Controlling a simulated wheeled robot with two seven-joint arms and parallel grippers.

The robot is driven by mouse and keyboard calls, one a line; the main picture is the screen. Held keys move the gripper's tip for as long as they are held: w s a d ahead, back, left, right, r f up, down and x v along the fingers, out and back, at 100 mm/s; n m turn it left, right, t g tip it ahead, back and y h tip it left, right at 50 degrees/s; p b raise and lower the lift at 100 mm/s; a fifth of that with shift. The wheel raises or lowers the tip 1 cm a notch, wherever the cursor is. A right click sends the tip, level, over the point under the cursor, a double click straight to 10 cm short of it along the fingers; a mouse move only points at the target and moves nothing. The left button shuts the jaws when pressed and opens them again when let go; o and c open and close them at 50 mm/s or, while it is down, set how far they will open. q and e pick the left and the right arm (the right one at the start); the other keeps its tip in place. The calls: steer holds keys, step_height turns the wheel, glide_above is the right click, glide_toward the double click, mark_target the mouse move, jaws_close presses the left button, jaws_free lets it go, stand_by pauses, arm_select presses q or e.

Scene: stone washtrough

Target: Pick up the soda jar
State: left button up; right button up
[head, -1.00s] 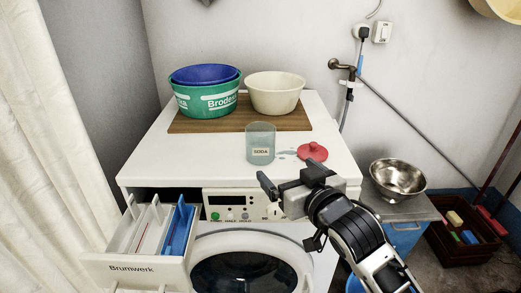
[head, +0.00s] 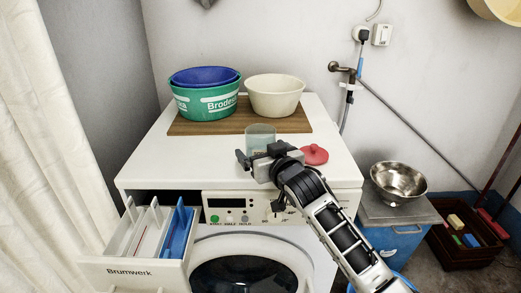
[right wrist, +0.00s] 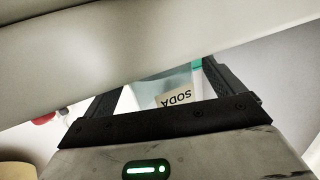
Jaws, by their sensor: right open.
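The soda jar (head: 261,132) is a clear, pale bluish container standing on top of the white washing machine (head: 150,170). My right gripper (head: 257,156) is open at the near side of the jar and hides its lower part and label in the head view. In the right wrist view the jar (right wrist: 178,90) shows between the two open fingers, its SODA label upside down. I cannot tell whether the fingers touch it. A red lid (head: 314,154) lies on the machine top, right of the jar. My left gripper is not in view.
Behind the jar a brown board (head: 212,127) carries a green tub (head: 207,102) with a blue basin (head: 204,75), and a cream bowl (head: 274,97). The detergent drawer (head: 130,268) is pulled out at front left. A metal bowl (head: 398,181) stands lower right.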

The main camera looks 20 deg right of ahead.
steer(key=c, duration=1.2)
steer(key=shift+r, duration=0.1)
